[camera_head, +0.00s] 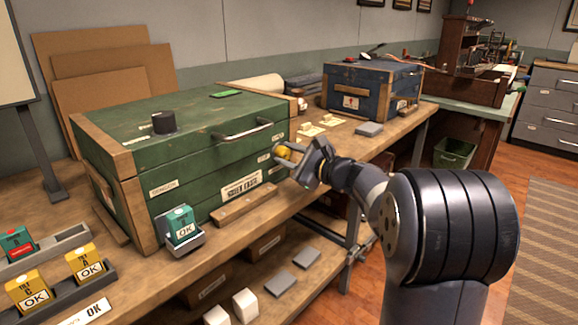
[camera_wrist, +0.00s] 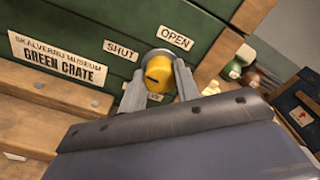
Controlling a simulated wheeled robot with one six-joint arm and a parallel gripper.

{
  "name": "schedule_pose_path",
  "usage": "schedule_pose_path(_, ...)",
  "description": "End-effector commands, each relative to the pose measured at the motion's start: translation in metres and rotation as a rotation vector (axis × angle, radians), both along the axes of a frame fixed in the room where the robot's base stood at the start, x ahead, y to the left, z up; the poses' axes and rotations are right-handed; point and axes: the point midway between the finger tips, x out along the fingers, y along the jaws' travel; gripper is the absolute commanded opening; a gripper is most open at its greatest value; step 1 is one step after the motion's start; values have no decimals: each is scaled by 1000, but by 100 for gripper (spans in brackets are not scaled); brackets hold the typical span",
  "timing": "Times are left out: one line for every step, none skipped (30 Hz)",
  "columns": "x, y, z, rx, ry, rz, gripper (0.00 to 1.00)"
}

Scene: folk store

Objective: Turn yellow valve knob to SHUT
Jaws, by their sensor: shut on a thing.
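The yellow valve knob (camera_head: 283,153) sits on the front of the green crate (camera_head: 210,142), near its right end. In the wrist view the knob (camera_wrist: 159,70) lies between the two grey fingers of my gripper (camera_wrist: 160,82), which are shut on its sides. A SHUT label (camera_wrist: 121,50) is to the knob's upper left and an OPEN label (camera_wrist: 175,38) is above it to the right. The knob has a dark mark on its face. I cannot tell which label it points at. In the head view my gripper (camera_head: 293,163) reaches the knob from the right.
A wooden bar (camera_head: 245,204) and a small green box (camera_head: 182,226) in a grey holder stand before the crate. Yellow OK boxes (camera_head: 86,262) are at lower left. A blue chest (camera_head: 366,88) stands at the back right. The floor at right is open.

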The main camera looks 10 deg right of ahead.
Motion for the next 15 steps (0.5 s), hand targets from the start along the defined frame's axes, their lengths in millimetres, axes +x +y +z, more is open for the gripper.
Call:
schedule_pose_path(0,0,-4,-16,-10,1,8)
schedule_pose_path(0,0,-3,-23,-15,1,8)
schedule_pose_path(0,0,-3,-32,-22,1,8)
schedule_pose_path(0,0,-2,-38,-26,1,8)
schedule_pose_path(0,0,-2,-42,-30,1,8)
schedule_pose_path(0,0,-2,-48,-34,1,8)
schedule_pose_path(0,0,-1,-51,-36,1,8)
schedule_pose_path(0,0,-1,-55,-39,1,8)
schedule_pose_path(0,0,-1,-57,-40,1,8)
schedule_pose_path(0,0,-1,-60,-42,1,8)
schedule_pose_path(0,0,-1,-61,-42,1,8)
schedule_pose_path(0,0,0,-61,-43,1,8)
schedule_pose_path(0,0,0,-62,-44,1,8)
schedule_pose_path(0,0,0,-62,-44,1,8)
schedule_pose_path(0,0,0,-62,-44,1,8)
